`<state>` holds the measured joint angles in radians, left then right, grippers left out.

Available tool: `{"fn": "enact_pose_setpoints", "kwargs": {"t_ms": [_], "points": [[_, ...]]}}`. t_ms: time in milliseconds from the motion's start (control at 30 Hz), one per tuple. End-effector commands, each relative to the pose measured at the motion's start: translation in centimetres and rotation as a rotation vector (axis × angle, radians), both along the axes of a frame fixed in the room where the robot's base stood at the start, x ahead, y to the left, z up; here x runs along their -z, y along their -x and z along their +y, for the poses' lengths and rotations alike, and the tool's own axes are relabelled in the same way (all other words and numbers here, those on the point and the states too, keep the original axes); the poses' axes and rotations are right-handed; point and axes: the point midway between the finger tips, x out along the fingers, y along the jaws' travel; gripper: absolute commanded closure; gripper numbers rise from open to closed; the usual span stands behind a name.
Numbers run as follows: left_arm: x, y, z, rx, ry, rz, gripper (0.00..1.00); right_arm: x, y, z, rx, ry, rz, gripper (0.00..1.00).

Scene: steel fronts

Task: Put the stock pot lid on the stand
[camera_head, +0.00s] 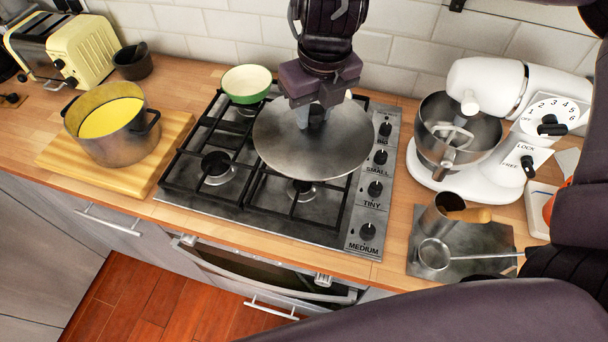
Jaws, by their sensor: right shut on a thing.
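The stock pot lid (275,140) is a wide, round, grey metal disc over the right part of the gas hob. My right gripper (317,112) points down at its centre and is shut on it; the fingers hide the knob. The lid looks roughly level; I cannot tell how far it is above the grates. The stock pot (120,148), open and holding yellow liquid, stands on a wooden board (66,158) at the left. I cannot make out anything that is clearly the stand. My left gripper is not in view.
A white stand mixer (500,85) is at the right. A dark slab (492,240) carries a metal cup (437,215) and a ladle (434,254). A cream toaster (85,50) stands at the far left.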

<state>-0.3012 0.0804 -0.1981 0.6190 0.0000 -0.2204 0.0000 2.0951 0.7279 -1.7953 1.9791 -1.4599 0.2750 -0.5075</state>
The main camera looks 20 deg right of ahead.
Motion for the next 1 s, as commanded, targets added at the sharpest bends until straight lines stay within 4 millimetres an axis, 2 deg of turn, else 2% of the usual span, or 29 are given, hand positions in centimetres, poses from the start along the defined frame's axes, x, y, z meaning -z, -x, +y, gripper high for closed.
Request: {"fn": "enact_pose_setpoints", "kwargs": {"t_ms": [167,500,700,1000], "points": [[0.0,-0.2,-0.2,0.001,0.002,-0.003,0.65,2.9,0.2,0.0,-0.017,-0.001,0.009,1.00],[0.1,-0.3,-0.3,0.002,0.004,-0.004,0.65,10.8,0.2,0.0,-0.013,0.000,0.009,1.00],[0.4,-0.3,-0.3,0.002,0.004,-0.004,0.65,14.7,0.2,0.0,-0.011,0.000,0.007,1.00],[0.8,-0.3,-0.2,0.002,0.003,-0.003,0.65,17.2,0.1,0.0,-0.012,0.001,0.006,1.00]]}}
